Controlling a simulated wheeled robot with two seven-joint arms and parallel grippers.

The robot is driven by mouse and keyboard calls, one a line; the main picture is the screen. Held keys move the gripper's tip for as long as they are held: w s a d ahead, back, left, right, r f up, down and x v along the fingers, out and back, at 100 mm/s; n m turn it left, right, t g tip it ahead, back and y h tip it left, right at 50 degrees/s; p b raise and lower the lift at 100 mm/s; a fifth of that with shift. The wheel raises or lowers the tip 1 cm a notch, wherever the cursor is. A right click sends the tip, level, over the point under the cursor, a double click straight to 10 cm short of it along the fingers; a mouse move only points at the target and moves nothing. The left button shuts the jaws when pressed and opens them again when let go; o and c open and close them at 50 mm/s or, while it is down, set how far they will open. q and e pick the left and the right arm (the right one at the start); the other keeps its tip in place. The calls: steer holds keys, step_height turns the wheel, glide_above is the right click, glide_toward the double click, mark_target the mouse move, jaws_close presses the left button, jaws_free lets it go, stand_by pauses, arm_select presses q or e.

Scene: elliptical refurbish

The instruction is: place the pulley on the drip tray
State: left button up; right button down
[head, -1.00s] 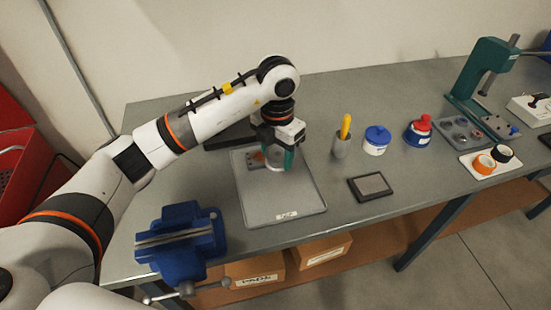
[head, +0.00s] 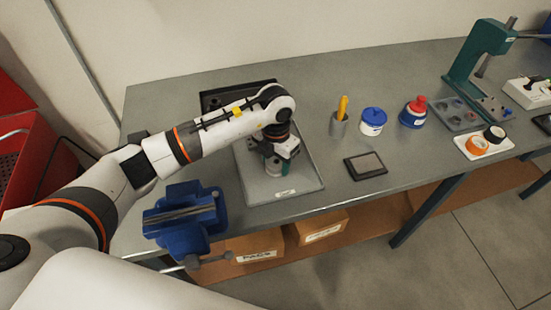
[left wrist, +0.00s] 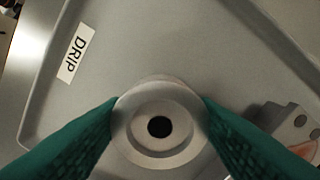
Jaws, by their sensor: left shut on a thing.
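The pulley (left wrist: 160,122) is a pale grey round part with a dark centre hole. It sits between the green fingertips of my left gripper (left wrist: 158,125), which is shut on it. The drip tray (left wrist: 150,45) is a grey, low-rimmed tray with a "DRIP" label; it also shows in the head view (head: 290,188). In the head view my left gripper (head: 282,165) points down over the tray's middle, with the pulley (head: 273,165) low over its floor. I cannot tell whether the pulley touches the tray. My right gripper is not in view.
A blue vise (head: 185,218) stands to the left. A black-framed pad (head: 366,166), a cup with a yellow tool (head: 339,125) and blue-lidded jar (head: 373,121) stand to the right.

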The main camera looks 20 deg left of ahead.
mark_target(276, 161)
arm_select(q)
steer(key=shift+f, duration=0.15)
steer(key=o, duration=1.1)
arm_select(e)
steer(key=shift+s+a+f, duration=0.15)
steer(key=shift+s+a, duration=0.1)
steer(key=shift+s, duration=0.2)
arm_select(q)
steer(key=shift+r, duration=0.5)
step_height(276, 161, up, 12)
steer(key=b, duration=0.3)
steer(key=shift+f, duration=0.25)
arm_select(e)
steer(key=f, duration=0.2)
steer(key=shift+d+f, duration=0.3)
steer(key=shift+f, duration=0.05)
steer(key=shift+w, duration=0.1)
